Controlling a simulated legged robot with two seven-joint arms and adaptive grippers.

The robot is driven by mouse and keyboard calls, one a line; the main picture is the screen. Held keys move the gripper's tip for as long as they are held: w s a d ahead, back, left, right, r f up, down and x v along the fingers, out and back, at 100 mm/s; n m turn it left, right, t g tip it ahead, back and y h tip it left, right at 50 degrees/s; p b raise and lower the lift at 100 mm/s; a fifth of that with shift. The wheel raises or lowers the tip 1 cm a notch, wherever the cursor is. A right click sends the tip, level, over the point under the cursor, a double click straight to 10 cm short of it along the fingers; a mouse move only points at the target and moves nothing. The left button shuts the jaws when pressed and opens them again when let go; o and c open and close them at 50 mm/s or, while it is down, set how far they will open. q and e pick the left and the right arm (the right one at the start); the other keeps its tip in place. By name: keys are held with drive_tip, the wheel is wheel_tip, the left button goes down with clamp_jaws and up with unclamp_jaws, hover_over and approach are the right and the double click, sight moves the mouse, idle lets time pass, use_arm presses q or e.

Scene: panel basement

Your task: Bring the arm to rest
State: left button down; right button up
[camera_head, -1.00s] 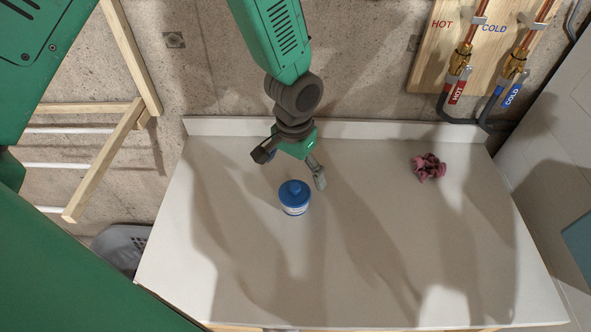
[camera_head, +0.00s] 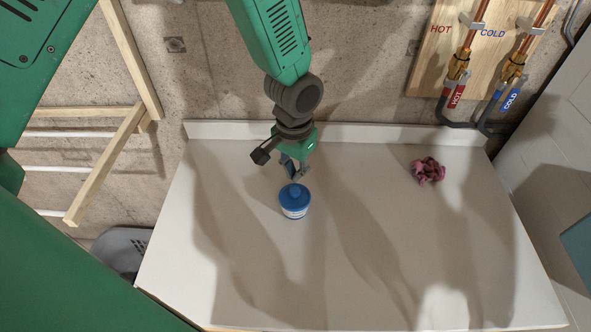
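My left arm comes in from the top middle, green with dark grey joints. Its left gripper (camera_head: 295,172) hangs over the back part of the white worktop (camera_head: 400,230). The fingers are drawn close together, with nothing seen between them. A small blue-topped jar with a white label (camera_head: 294,202) stands upright on the worktop just in front of the fingertips. Whether the fingertips touch its lid is hard to tell from above. My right gripper is not in view.
A crumpled dark pink cloth (camera_head: 428,171) lies at the worktop's back right. A wooden board (camera_head: 435,62) with hot and cold pipes is on the wall behind. A wooden frame (camera_head: 105,165) and a grey basket (camera_head: 122,248) are at the left. The worktop's front is clear.

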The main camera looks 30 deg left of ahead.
sight(295, 191)
use_arm(q)
drive_tip(key=shift+f, duration=0.15)
idle(0.8)
drive_tip(key=shift+f+b, duration=1.45)
drive_tip(key=shift+f, duration=0.95)
drive_tip(key=shift+r, duration=0.1)
drive_tip(key=shift+r+p, duration=1.25)
drive_tip(key=shift+r, duration=2.25)
